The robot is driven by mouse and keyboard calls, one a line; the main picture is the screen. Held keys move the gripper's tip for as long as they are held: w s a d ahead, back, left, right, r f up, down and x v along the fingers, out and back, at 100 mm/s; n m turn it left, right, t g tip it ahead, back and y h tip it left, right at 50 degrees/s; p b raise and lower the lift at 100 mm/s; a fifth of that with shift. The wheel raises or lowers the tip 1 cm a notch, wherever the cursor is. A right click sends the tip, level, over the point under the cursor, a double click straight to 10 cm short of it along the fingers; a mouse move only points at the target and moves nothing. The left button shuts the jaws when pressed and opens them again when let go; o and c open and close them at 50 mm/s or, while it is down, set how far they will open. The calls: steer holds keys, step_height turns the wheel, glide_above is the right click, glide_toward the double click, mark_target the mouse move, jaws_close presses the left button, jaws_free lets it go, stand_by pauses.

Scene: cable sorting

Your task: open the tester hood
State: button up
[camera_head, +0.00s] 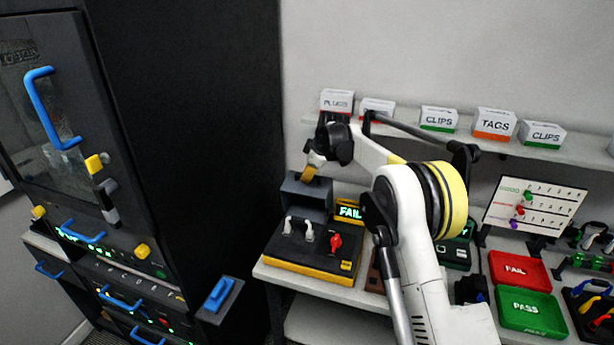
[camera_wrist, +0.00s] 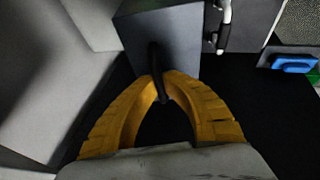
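The tester (camera_head: 312,258) stands on the bench left of my arm, with a black top and yellow edge. Its grey hood (camera_head: 305,198) is a box at the back of the tester; how far it is raised is hard to tell. The hood also fills the upper middle of the wrist view (camera_wrist: 185,35). My gripper (camera_head: 309,173) is at the hood's top. In the wrist view its yellow fingers (camera_wrist: 160,84) come together around a black bar handle (camera_wrist: 154,58) on the hood. A lit FAIL display (camera_head: 349,211) is beside the hood.
White levers (camera_head: 309,233) and a red knob (camera_head: 335,242) stand up in front of the hood. A tall black cabinet (camera_head: 200,130) is close on the left. A shelf with labelled boxes (camera_head: 494,123) runs behind; red (camera_head: 515,268) and green (camera_head: 530,310) trays lie right.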

steer(key=o, duration=0.5)
steer(key=shift+c, duration=0.2)
steer(key=v, duration=1.2)
